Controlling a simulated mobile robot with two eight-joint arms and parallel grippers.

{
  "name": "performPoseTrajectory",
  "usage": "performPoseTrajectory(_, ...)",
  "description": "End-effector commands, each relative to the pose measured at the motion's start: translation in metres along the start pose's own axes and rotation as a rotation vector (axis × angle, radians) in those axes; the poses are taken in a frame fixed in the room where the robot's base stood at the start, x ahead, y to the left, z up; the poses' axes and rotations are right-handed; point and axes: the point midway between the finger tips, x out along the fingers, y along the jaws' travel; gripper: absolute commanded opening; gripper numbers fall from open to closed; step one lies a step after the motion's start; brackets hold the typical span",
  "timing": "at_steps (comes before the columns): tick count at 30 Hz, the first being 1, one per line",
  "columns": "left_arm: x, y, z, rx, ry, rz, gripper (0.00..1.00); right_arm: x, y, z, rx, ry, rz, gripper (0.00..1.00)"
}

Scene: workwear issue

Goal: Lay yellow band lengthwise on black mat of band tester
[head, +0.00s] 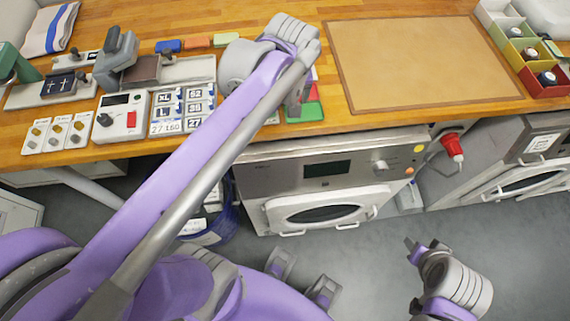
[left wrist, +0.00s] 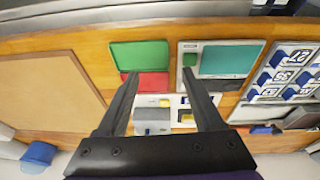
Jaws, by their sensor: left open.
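My left gripper (left wrist: 160,82) is open, its two dark fingers apart above the workbench, with nothing gripped between them. A small yellow piece (left wrist: 187,118) shows by the right finger, beyond the coloured pads; I cannot tell whether it is the yellow band. No black mat of a band tester can be made out for sure. In the head view my left arm crosses the bench and hides part of it, including most of the gripper. My right gripper (head: 424,246) hangs low over the floor, away from the bench; its finger opening is unclear.
A green pad (left wrist: 140,54) and a red pad lie under the left gripper, beside a teal-topped plate (left wrist: 222,60). Number cards (head: 166,112) and a heat press (head: 116,56) stand left. A tan board (head: 410,60) lies right, with coloured bins (head: 525,50) beyond.

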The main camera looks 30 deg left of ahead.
Motion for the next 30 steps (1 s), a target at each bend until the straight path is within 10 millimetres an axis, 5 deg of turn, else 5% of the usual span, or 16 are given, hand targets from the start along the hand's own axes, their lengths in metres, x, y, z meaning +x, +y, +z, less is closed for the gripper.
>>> performPoseTrajectory(1,0.008,-0.007,0.031,0.116,0.016,0.04,0.68,0.0,0.0,0.0,0.0,0.0,0.0,0.5)
performPoseTrajectory(6,0.037,-0.025,0.107,0.457,0.086,0.145,0.68,0.0,0.0,0.0,0.0,0.0,0.0,0.5)
performPoseTrajectory(12,0.059,-0.038,0.151,0.666,0.146,0.199,0.68,0.0,0.0,0.0,0.0,0.0,0.0,0.5)
performPoseTrajectory(23,0.06,-0.039,0.155,0.698,0.156,0.205,0.68,-0.001,0.0,-0.001,0.0,0.001,0.0,0.5)
performPoseTrajectory(30,0.034,-0.032,0.141,0.695,0.171,0.21,0.68,-0.024,0.0,-0.022,0.0,0.016,0.0,0.5)
